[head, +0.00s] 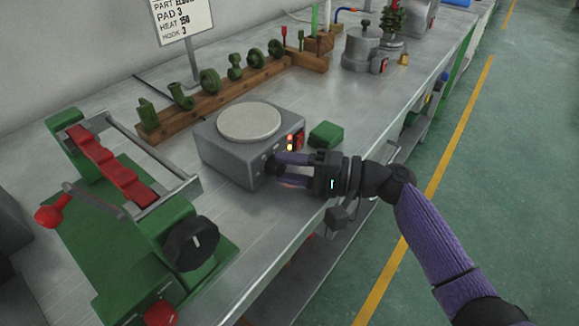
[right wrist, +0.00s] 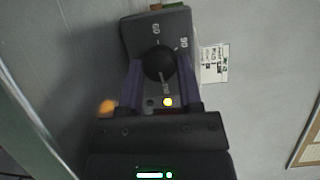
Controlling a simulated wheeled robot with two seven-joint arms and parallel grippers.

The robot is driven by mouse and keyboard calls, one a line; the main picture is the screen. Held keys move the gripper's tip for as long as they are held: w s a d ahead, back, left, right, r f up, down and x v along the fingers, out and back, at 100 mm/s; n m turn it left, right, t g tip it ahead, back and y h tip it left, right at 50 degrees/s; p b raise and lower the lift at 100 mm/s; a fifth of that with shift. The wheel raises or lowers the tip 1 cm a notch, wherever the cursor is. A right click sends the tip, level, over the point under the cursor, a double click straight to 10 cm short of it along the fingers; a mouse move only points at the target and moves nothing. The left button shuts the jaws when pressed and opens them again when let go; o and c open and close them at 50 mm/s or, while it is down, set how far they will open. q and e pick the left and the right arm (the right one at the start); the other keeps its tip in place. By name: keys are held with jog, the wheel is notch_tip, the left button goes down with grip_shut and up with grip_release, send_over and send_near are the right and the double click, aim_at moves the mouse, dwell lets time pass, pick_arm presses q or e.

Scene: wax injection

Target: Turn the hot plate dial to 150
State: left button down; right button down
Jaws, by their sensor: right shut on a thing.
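The hot plate (head: 225,150) is a grey box with a round pale top plate (head: 249,121), standing on the bench. Its black dial (right wrist: 160,63) shows in the right wrist view, with number marks around it on the grey front panel. The pointer line's exact reading is too small to tell. My right gripper (head: 275,168) is shut on the dial, with its purple fingers on either side of it. In the right wrist view, the gripper (right wrist: 160,80) hides part of the panel. A yellow lamp (right wrist: 168,102) glows below the dial. My left gripper is not in view.
A green press with a black knob (head: 191,243) and red handles stands at the left. A green block (head: 326,134) lies right of the hot plate. A wooden rack (head: 215,95) with green parts runs behind it, below a sign (head: 183,20). A metal pot (head: 361,48) stands farther back.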

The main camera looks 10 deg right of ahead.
dwell(0.3)
jog(key=shift+c, duration=1.4)
grip_release()
jog(key=p+v, duration=0.1)
jog(key=v, duration=0.9)
